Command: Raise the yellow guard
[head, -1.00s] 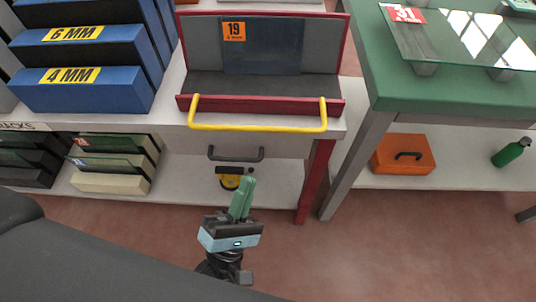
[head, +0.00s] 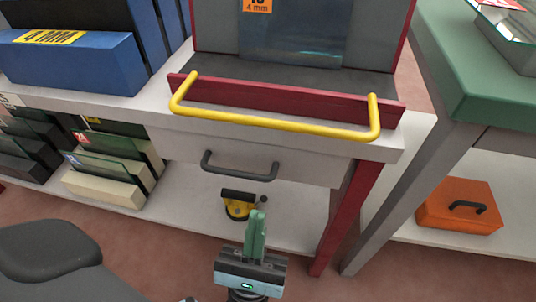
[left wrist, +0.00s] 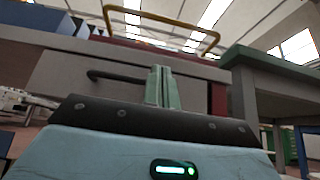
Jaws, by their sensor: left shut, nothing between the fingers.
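The yellow guard (head: 275,124) is a bent yellow bar along the front of the red and grey machine (head: 290,104). It lies low in front of the red front edge. In the left wrist view the yellow guard (left wrist: 165,20) shows above and beyond my fingers. My left gripper (head: 257,218) is shut and empty, its green fingers together, pointing at the bench. It is below and apart from the guard, lower than the drawer handle (head: 240,170). It also shows in the left wrist view (left wrist: 160,72). My right gripper is in neither view.
A grey drawer sits under the machine, with a yellow and black tool (head: 238,204) on the shelf below. Blue racks (head: 75,70) stand at the left. A green-topped table (head: 480,85) and an orange case (head: 460,205) are at the right.

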